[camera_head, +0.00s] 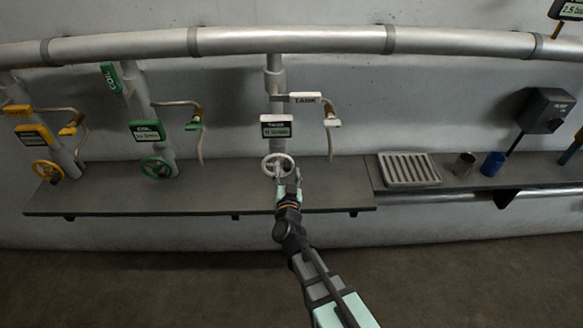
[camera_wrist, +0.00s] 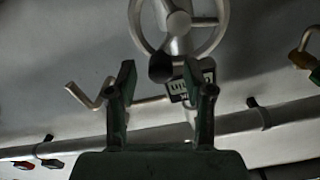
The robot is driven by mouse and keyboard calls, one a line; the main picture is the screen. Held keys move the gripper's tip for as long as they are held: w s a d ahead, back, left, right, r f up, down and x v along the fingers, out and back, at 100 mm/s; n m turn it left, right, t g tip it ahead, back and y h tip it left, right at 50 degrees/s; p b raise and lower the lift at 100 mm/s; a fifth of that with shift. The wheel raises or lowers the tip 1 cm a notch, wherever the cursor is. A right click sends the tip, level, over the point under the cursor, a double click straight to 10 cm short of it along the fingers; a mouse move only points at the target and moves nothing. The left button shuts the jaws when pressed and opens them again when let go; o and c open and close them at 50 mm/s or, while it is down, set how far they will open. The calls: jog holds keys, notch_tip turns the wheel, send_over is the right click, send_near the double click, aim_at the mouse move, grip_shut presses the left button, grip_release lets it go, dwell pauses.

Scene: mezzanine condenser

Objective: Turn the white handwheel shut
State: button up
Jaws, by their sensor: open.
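The white handwheel (camera_head: 278,164) sits on the pipe that drops to the shelf in the middle of the head view, below a white-framed tag (camera_head: 276,127). In the wrist view the handwheel (camera_wrist: 222,30) shows its rim, spokes and hub at the top centre, with a dark knob (camera_wrist: 160,68) at its lower edge. My gripper (camera_head: 289,184) is at the near side of the wheel. In the wrist view my gripper (camera_wrist: 160,80) is open, its two fingers apart, and the knob appears between the fingertips. I cannot tell whether any finger touches it.
A green handwheel (camera_head: 158,168) and a yellow handwheel (camera_head: 47,171) stand to the left. A bent spout (camera_head: 330,130) hangs just right of the white wheel. Further right, a slatted tray (camera_head: 409,170), a grey cup (camera_head: 464,164) and a blue cup (camera_head: 492,164) are on the shelf.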

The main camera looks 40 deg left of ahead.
jog(key=shift+x, duration=1.3)
grip_shut()
